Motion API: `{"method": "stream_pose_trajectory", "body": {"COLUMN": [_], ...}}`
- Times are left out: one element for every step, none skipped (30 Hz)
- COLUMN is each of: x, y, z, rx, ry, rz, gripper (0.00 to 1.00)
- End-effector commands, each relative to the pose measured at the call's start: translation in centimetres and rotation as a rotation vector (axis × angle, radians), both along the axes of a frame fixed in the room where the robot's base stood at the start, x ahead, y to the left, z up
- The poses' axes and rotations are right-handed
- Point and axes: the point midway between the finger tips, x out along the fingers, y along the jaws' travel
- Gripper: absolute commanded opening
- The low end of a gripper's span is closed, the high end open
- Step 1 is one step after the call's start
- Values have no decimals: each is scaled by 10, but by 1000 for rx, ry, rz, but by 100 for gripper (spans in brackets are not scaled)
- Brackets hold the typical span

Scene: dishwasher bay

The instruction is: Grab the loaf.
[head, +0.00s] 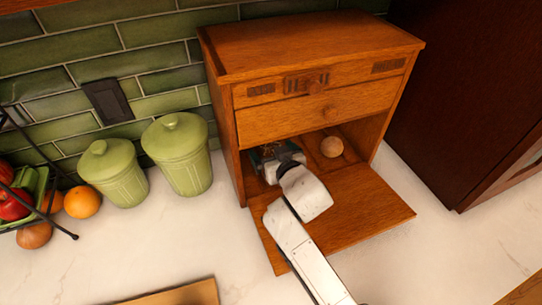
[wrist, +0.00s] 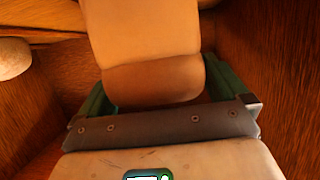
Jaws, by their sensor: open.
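The loaf (wrist: 145,35) is a tan block with a browner rounded near end. It fills the upper middle of the wrist view, inside the wooden bread box (head: 315,45). My gripper (wrist: 155,88) is open, with its green fingers on either side of the loaf's near end. I cannot tell whether the fingers touch it. In the head view my gripper (head: 276,153) reaches into the left of the box's lower compartment. There the gripper and the shadow mostly hide the loaf.
A round bun (head: 331,146) sits to the right in the compartment. The box's lowered door (head: 365,205) lies flat in front, under my arm. Two green canisters (head: 178,155) and an orange (head: 82,202) stand to the left. The right-hand counter is clear.

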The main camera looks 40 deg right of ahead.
Motion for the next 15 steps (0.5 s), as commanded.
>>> {"method": "stream_pose_trajectory", "body": {"x": [0, 0, 0, 0, 0, 0, 0, 0, 0, 0, 0, 0, 0, 0, 0], "y": [0, 0, 0, 0, 0, 0, 0, 0, 0, 0, 0, 0, 0, 0, 0], "z": [0, 0, 0, 0, 0, 0, 0, 0, 0, 0, 0, 0, 0, 0, 0], "rx": [0, 0, 0, 0, 0, 0, 0, 0, 0, 0, 0, 0, 0, 0, 0], "ry": [0, 0, 0, 0, 0, 0, 0, 0, 0, 0, 0, 0, 0, 0, 0], "rz": [0, 0, 0, 0, 0, 0, 0, 0, 0, 0, 0, 0, 0, 0, 0], "gripper": [100, 100, 100, 100, 100, 96, 93, 90, 87, 84, 81, 77, 74, 71, 67]}}
